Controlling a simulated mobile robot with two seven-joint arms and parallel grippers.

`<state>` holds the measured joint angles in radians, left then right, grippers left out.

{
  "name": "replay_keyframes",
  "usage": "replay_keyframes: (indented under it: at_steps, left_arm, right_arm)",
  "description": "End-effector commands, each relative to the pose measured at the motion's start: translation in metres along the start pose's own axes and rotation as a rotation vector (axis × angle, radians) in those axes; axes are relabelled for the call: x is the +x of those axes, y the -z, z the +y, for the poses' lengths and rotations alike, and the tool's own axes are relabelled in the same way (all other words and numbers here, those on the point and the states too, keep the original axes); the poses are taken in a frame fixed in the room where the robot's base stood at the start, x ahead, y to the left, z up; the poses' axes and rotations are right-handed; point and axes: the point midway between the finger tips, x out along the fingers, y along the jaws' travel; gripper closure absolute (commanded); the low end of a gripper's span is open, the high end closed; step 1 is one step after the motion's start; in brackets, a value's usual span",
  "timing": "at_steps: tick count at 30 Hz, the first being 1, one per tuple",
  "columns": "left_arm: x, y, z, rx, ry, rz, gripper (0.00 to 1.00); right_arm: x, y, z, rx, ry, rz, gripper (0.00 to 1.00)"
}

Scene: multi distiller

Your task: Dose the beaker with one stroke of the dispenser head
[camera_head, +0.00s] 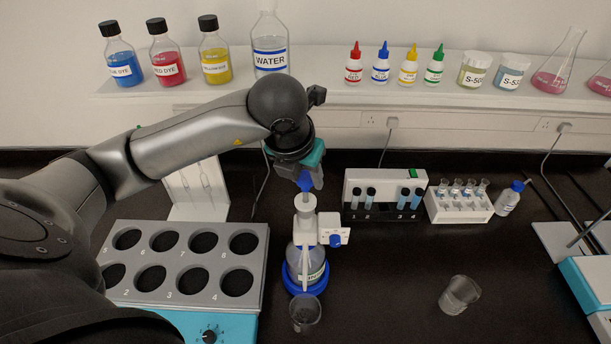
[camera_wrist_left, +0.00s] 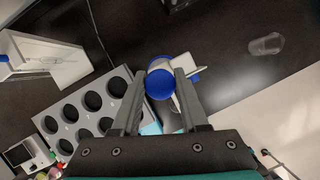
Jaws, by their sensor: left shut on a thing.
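The bottle-top dispenser (camera_head: 305,238) stands on a clear bottle with a blue ring at its base. Its blue head (camera_head: 305,183) is at the top. My left gripper (camera_head: 308,176) is above the dispenser and shut on this blue head. The left wrist view shows the round blue head (camera_wrist_left: 160,84) between the two fingers. A small clear beaker (camera_head: 305,314) stands in front of the bottle, at the lower end of the thin white spout. Its contents are hard to make out. My right gripper is not in view.
A grey rack with round holes (camera_head: 255,268) is left of the dispenser. Vial racks (camera_head: 384,210) stand behind to the right. Another clear beaker (camera_head: 459,294) is at the right, with bare dark bench between. Bottles line the shelf (camera_head: 320,92).

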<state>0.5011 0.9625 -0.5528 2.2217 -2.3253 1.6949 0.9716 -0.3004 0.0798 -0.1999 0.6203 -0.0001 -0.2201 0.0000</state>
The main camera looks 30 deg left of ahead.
Motion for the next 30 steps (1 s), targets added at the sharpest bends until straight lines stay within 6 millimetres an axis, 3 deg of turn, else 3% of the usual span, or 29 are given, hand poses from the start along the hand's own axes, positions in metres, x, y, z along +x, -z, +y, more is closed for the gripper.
replay_keyframes:
  at_steps: [8, 30]
  left_arm:
    - [-0.009, -0.005, 0.000, -0.001, 0.000, -0.003, 1.00]
    - [0.000, 0.000, 0.000, -0.001, 0.000, -0.002, 1.00]
  right_arm:
    - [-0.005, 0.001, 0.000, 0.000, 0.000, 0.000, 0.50]
    - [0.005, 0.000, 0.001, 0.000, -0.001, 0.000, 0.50]
